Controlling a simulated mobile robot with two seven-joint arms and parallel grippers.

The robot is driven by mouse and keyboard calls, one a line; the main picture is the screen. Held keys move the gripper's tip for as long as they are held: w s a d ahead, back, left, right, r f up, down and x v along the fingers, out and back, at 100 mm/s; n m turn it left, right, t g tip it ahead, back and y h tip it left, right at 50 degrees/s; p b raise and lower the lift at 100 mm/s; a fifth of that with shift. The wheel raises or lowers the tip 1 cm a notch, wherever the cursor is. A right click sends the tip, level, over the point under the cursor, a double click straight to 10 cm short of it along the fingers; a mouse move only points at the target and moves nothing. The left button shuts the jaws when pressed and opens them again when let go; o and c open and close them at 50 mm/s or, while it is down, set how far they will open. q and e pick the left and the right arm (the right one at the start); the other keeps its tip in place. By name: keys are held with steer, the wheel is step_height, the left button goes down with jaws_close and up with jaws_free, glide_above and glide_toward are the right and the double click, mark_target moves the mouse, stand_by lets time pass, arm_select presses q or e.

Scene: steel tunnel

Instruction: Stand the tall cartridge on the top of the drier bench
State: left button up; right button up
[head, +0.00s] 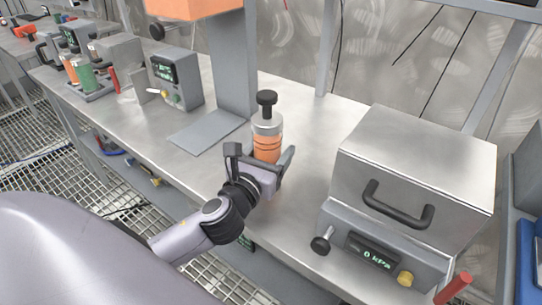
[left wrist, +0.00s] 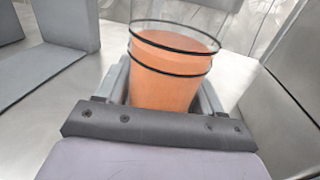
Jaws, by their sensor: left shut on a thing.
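The tall cartridge (head: 266,140) is a clear cylinder with orange contents, dark rings and a black knob on top. It is upright in the head view, over the steel bench top (head: 305,112). My left gripper (head: 262,160) is shut around its lower part. In the left wrist view the cartridge (left wrist: 172,75) sits between the fingers, its orange body and two dark rings showing. Its base is hidden by the gripper, so I cannot tell whether it touches the bench. My right gripper is not in view.
A steel box (head: 415,165) with a black handle and a "0 kPa" display stands right of the cartridge. A grey press-like stand (head: 235,75) and a small display unit (head: 176,78) are to the left. Farther left is a rack (head: 92,90) with orange and green containers.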

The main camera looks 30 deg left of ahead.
arm_select(q)
steer(key=o, duration=1.4)
steer(key=shift+f, duration=0.25)
steer(key=shift+o, duration=0.2)
